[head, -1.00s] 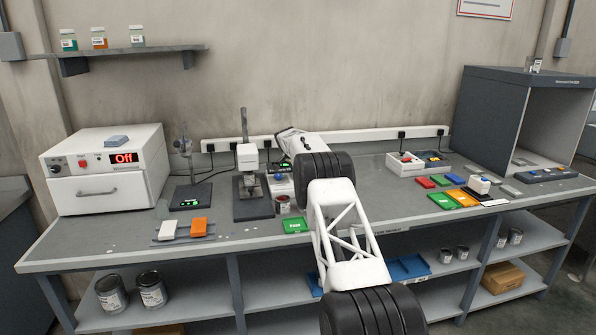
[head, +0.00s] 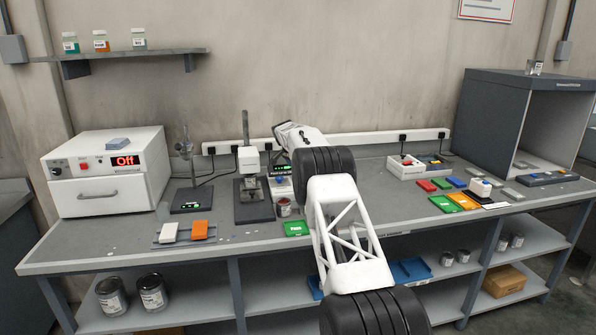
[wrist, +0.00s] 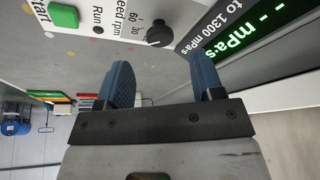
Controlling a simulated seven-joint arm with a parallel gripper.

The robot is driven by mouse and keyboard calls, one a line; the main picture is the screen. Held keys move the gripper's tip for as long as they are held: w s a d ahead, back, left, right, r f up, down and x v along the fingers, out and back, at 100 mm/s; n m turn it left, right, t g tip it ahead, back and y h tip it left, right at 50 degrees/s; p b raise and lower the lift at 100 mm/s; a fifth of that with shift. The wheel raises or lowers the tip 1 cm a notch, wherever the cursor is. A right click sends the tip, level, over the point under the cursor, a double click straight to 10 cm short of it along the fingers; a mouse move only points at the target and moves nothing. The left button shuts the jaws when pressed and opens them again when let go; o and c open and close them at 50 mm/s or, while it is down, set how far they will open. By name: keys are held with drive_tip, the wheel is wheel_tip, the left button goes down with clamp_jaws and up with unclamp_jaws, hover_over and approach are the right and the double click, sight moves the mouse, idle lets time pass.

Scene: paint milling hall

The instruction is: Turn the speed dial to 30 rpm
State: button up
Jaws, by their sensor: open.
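The speed dial (wrist: 159,34) is a small black knob on a white panel in the wrist view, beside the printed numbers 60 and 30 and the words "Speed rpm". I cannot tell its exact setting. My gripper (wrist: 162,65) is open and empty, with blue fingers. In the picture the dial lies between and just beyond the fingertips, and neither finger visibly touches it. In the head view my gripper (head: 284,134) is over the back of the bench, partly hidden by my arm, and the dial cannot be made out.
A green Start button (wrist: 64,15) and a Run lamp share the panel. A green mPa·s display (wrist: 250,30) is close to the right finger. In the head view a stand (head: 250,185) is left of my gripper, and an oven (head: 108,170) reading "Off" is farther left.

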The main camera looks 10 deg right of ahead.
drive_tip(key=shift+v, duration=1.4)
drive_tip(key=shift+r, duration=0.1)
